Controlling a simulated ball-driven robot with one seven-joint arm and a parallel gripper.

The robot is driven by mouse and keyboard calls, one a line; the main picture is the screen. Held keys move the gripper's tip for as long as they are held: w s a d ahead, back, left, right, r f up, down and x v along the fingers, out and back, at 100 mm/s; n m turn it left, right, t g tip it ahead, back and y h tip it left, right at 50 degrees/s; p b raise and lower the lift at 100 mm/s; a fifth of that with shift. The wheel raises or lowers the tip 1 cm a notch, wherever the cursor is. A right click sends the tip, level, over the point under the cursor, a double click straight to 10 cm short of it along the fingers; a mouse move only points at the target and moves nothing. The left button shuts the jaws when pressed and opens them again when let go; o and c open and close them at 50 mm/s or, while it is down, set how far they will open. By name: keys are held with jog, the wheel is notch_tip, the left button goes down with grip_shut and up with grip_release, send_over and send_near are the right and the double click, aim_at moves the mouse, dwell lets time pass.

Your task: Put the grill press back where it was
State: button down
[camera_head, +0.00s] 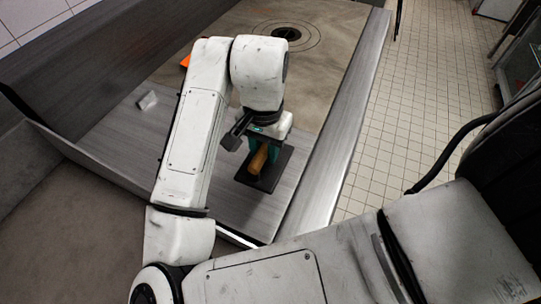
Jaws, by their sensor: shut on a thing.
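The grill press is a dark flat plate (284,161) with a wooden handle (258,160), in the middle of the head view. It is on or just above the grey metal surface; I cannot tell whether it touches. My gripper (263,150) is above the plate with its fingers at the handle, shut on it. My arm and the gripper hide part of the handle and the far side of the plate.
A brownish griddle plate with ring marks and a dark round opening (287,33) lies beyond. A small crumpled pale item (148,100) lies on the grey surface at left. An orange item (185,61) is partly behind my arm. A raised metal edge (352,110) runs along the right; tiled floor lies beyond.

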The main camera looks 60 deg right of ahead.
jog(key=w+d+f, duration=0.1)
jog(key=f, duration=0.1)
jog(key=w+d+f+p, duration=0.1)
jog(key=w+d+f, duration=0.2)
jog(key=f, duration=0.1)
jog(key=shift+w+d+f, duration=0.35)
jog(key=shift+f+p, duration=0.3)
jog(key=shift+f, duration=1.15)
jog(key=shift+f, duration=0.2)
jog(key=c, duration=0.8)
grip_release()
notch_tip(320, 180, up, 12)
jog(key=shift+r+b, duration=0.2)
jog(key=shift+b, duration=0.25)
